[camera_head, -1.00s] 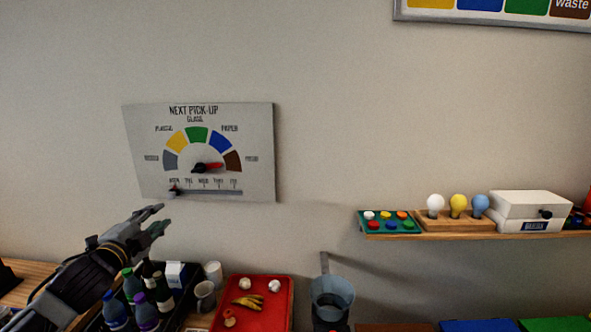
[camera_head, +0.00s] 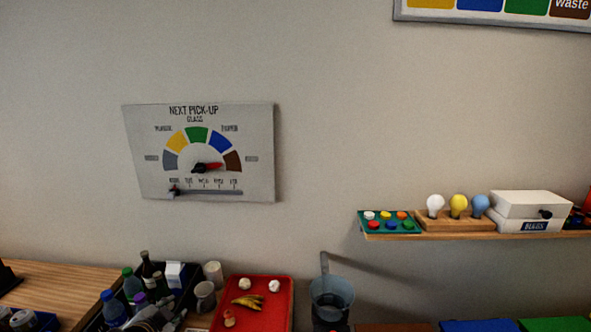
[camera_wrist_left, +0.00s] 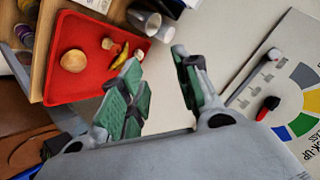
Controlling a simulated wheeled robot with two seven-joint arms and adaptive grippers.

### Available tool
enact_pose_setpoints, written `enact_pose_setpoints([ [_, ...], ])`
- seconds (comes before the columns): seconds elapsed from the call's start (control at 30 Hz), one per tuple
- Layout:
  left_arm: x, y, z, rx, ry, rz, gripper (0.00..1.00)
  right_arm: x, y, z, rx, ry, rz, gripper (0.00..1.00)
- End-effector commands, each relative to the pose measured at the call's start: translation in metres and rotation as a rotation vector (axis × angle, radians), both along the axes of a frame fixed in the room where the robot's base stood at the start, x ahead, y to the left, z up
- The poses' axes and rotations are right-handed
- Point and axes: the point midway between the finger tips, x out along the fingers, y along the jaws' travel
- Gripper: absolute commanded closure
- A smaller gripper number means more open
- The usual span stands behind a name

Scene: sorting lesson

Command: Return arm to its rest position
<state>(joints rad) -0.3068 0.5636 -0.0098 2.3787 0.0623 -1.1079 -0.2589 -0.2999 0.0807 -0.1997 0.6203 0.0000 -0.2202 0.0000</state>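My left gripper (camera_head: 155,316) shows low in the head view, in front of the bottle tray, partly cut off by the lower edge. In the left wrist view my left gripper (camera_wrist_left: 156,60) is open, its green-padded fingers apart with nothing between them. My right gripper is in neither view.
The dark tray of bottles (camera_head: 148,285) and cups (camera_head: 205,290) stand beside the red tray (camera_head: 278,312) with food scraps. A grey bucket (camera_head: 331,298) is to their right. The dial panel (camera_head: 258,125) hangs above. A shelf (camera_head: 440,235) holds bulbs and buttons.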

Motion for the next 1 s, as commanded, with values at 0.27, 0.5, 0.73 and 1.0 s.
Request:
enact_pose_setpoints([
  [0.27, -0.059, -0.030, -0.062, -0.176, 0.206, 0.131, 0.68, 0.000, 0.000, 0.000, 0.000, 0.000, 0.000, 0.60],
  [0.5, -0.114, -0.059, -0.101, -0.309, 0.383, 0.250, 0.68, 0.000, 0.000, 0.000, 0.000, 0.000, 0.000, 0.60],
  [0.73, -0.152, -0.078, -0.119, -0.389, 0.499, 0.335, 0.68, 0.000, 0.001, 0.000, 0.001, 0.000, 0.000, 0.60],
  [1.0, -0.180, -0.094, -0.129, -0.447, 0.587, 0.397, 0.68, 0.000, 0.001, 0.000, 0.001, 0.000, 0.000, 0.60],
])
